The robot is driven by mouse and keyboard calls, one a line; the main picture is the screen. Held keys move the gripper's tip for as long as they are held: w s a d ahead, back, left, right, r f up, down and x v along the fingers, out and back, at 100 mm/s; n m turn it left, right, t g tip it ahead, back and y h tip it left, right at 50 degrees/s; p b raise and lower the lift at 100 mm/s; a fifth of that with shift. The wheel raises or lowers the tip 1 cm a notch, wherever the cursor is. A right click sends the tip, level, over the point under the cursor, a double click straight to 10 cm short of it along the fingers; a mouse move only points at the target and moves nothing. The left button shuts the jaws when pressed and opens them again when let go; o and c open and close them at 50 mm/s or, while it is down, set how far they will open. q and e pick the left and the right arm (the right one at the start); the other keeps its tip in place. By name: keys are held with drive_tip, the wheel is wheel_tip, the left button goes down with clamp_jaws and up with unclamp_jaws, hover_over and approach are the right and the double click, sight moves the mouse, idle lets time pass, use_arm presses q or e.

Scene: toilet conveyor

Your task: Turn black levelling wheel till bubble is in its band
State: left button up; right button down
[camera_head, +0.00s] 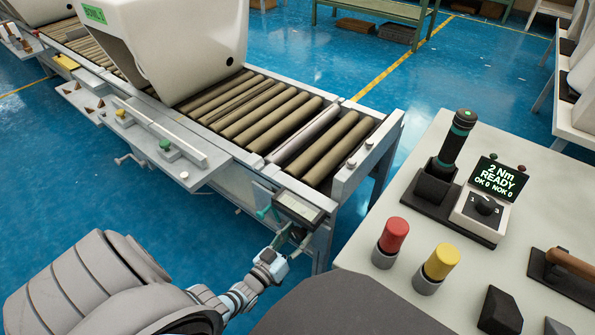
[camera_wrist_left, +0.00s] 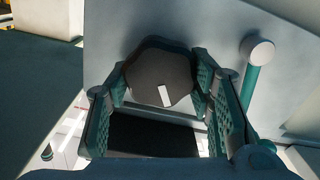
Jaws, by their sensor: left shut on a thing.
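The black levelling wheel (camera_wrist_left: 158,72) shows in the left wrist view as a dark lobed knob with a white mark low on its face. My left gripper (camera_head: 288,240) is at the near end of the conveyor, and its two green-padded fingers are shut on the wheel from both sides. In the head view the wheel is hidden by the gripper or too small to make out. Just above the gripper, a small grey-framed panel (camera_head: 298,207) sits on the conveyor's end. No bubble or band can be made out on it. My right gripper is not in view.
The roller conveyor (camera_head: 375,142) carries a large white toilet (camera_head: 190,45).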

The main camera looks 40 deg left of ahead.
use_arm(q)
drive_tip(key=n, duration=0.6)
drive_tip(key=shift+a+f, duration=0.1)
drive_tip(key=shift+f, duration=0.05)
drive_tip(key=n, duration=0.7)
drive_tip(key=shift+f, duration=0.15)
idle(0.3)
drive_tip(key=o, duration=1.2)
drive_tip(key=shift+c, duration=0.2)
drive_tip(key=shift+s, duration=0.1)
drive_tip(key=s, duration=1.2)
